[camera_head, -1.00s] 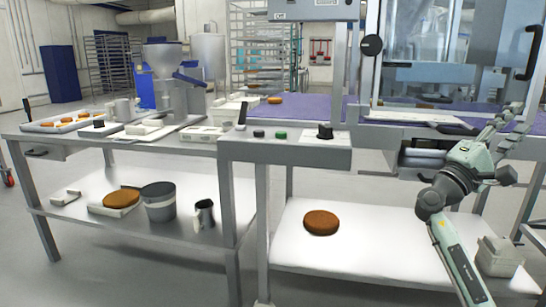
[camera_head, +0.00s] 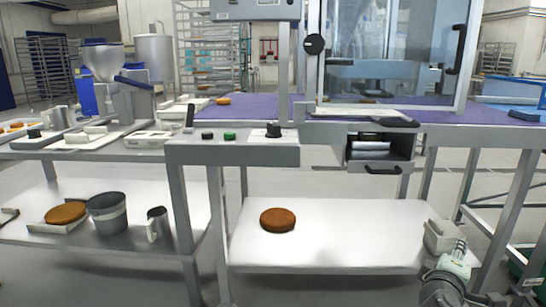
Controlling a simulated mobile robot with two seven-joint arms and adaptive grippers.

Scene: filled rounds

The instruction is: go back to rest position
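Part of my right arm (camera_head: 446,285) shows at the bottom right corner of the head view, low in front of the lower shelf and the white box. Its fingertips are not clearly visible, so I cannot make out whether it holds anything. My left arm and gripper are not in view.
A steel machine table with a control panel (camera_head: 235,150) and purple belt (camera_head: 262,108) stands ahead. A bucket (camera_head: 107,213) and mug (camera_head: 158,224) stand on the left lower shelf.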

